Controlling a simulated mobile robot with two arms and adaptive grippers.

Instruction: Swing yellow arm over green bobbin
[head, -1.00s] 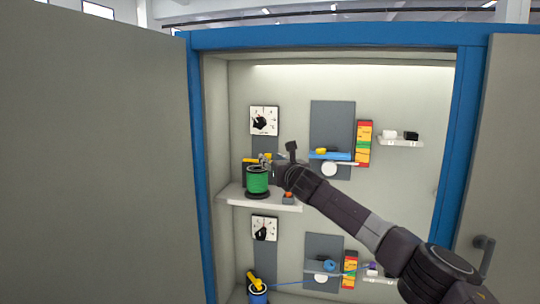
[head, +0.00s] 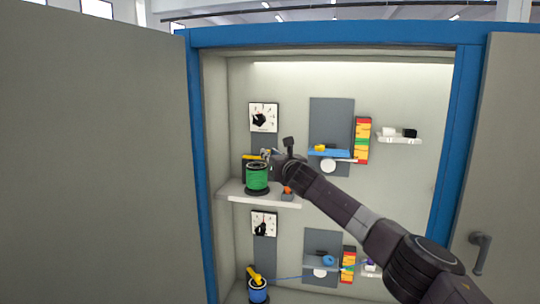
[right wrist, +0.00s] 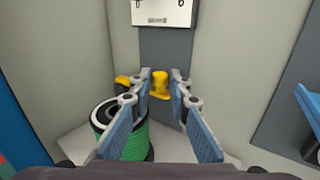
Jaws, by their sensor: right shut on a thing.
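The green bobbin (head: 257,177) stands upright on the upper shelf inside the cabinet; it also shows at the lower left of the right wrist view (right wrist: 131,140). The yellow arm (head: 250,157) lies level behind the bobbin's top, against the grey back strip. In the right wrist view its yellow knob (right wrist: 159,87) is between the fingertips, and its other end (right wrist: 122,80) shows left of the fingers. My right gripper (right wrist: 159,78) is shut on the yellow arm, beside and behind the bobbin; the fingers hide part of it. My left gripper is not in view.
The upper shelf (head: 232,193) carries a small orange-topped part (head: 288,190) close to my right wrist. A dial (head: 264,117) hangs above. A blue bobbin (head: 258,290) with a yellow arm over it stands below. Cabinet doors flank the opening.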

